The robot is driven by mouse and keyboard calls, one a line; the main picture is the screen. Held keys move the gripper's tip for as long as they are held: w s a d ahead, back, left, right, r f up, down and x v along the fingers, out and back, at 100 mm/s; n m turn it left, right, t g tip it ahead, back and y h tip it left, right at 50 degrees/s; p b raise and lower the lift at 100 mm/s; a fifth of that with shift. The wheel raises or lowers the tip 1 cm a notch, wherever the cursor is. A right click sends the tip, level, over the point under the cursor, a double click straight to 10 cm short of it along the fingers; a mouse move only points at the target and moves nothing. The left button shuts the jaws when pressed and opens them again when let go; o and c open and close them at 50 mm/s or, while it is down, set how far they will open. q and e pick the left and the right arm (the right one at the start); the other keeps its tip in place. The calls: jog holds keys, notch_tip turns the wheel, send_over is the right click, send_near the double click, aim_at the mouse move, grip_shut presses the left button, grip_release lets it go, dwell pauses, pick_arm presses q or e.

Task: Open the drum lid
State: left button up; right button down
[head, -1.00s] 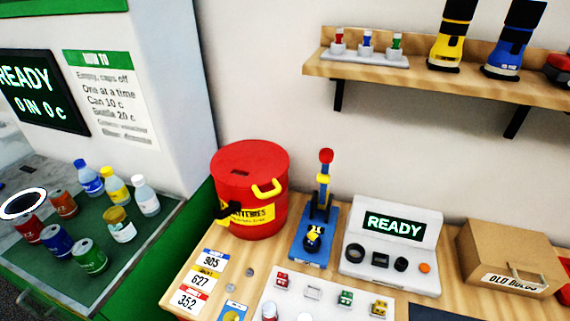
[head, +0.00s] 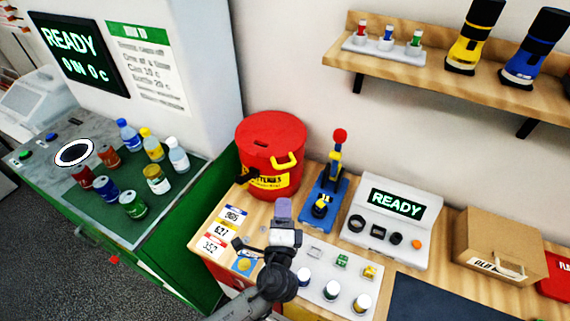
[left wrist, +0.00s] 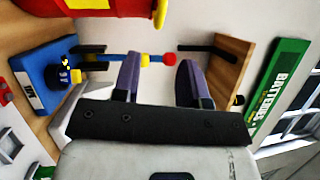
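The red drum (head: 266,180) stands at the back left of the wooden table. Its red lid (head: 275,129) is on, with a dark slot in the top. It has a yellow handle (head: 287,161) on the right, a black clasp (head: 247,177) at the left, and a yellow label. My left gripper (head: 284,206) is in front of the drum, slightly right of it and apart from it. In the left wrist view, its two purple-grey fingers (left wrist: 158,78) are spread with nothing between them. The drum's lower part (left wrist: 110,8) and handle (left wrist: 161,14) show at that view's top edge. My right gripper is out of view.
A blue lever press (head: 325,190) with a red knob stands right of the drum, near my left gripper. A grey READY console (head: 393,217) and cardboard box (head: 503,241) stand farther right. Bottles and cans sit on the green counter (head: 95,219) at left. A shelf (head: 450,78) hangs above.

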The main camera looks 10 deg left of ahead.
aim_at(285, 165)
pick_arm(q)
jog(key=w, duration=0.4)
jog(key=w+r, duration=0.1)
jog(key=w, duration=0.3)
jog(key=w+r, duration=0.1)
jog(key=w, duration=0.3)
jog(key=shift+w+a, duration=0.35)
jog(key=shift+a, duration=0.05)
grip_shut()
